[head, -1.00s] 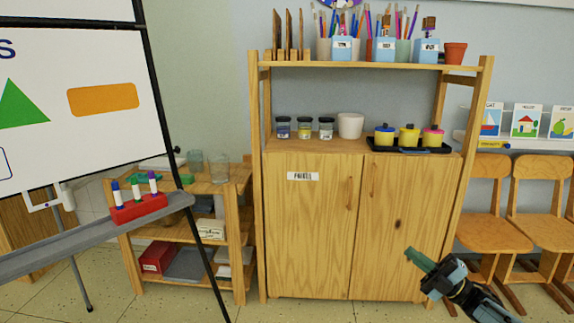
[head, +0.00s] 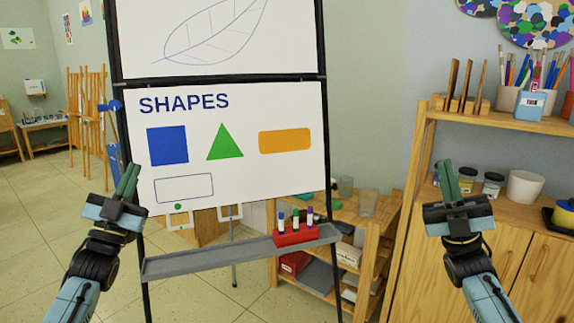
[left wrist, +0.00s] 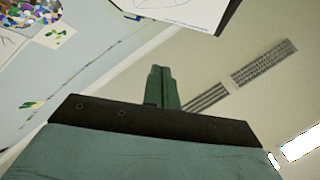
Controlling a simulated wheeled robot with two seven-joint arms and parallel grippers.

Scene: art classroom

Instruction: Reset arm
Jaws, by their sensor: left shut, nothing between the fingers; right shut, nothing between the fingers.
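My left gripper (head: 129,180) is raised in front of the left edge of the whiteboard (head: 235,112) in the head view. Its green fingers point up and are shut with nothing between them. In the left wrist view its fingers (left wrist: 163,88) are together, with the ceiling and walls beyond. My right gripper (head: 447,176) is raised in front of the wooden paint cabinet (head: 515,250) in the head view. Its fingers also point up, shut and empty.
The board's grey tray (head: 200,258) carries a red marker holder (head: 295,236) with several markers. A low wooden shelf (head: 372,250) stands behind it. Jars (head: 493,184) and a white pot (head: 525,187) are on the cabinet. Wooden easels (head: 88,120) stand far left. Floor at left is open.

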